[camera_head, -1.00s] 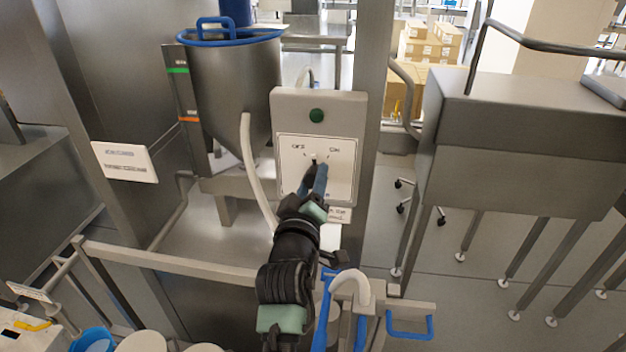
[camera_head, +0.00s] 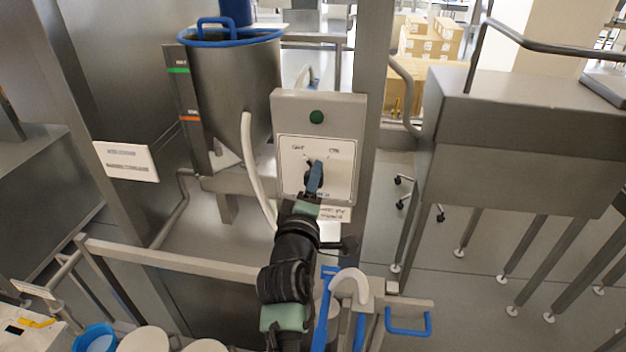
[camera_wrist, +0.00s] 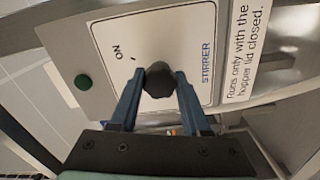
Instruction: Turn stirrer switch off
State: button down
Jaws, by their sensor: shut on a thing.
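The stirrer switch is a dark round knob (camera_wrist: 158,80) on a white panel (camera_head: 290,180) of a grey control box. My gripper (camera_wrist: 161,84) is shut on the knob, with one blue finger on each side of it. In the head view my gripper (camera_head: 314,172) covers most of the knob. The OFF and ON labels show above it on the panel. In the wrist view ON and STIRRER are readable, and OFF is out of sight. I cannot tell which mark the knob points at.
A green button (camera_head: 316,117) sits above the panel. A steel hopper (camera_head: 225,85) with a blue rim stands left of the box, with a pale hose (camera_head: 250,165) beside it. A rail (camera_head: 170,262) runs below, and a steel cabinet (camera_head: 520,160) stands right.

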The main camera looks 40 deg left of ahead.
jog(key=shift+c, duration=1.8)
grip_release()
jog(key=shift+s, duration=0.1)
jog(key=b+v, duration=0.3)
jog(key=v, duration=0.9)
jog(key=shift+s, duration=0.4)
jog(key=shift+d, duration=0.15)
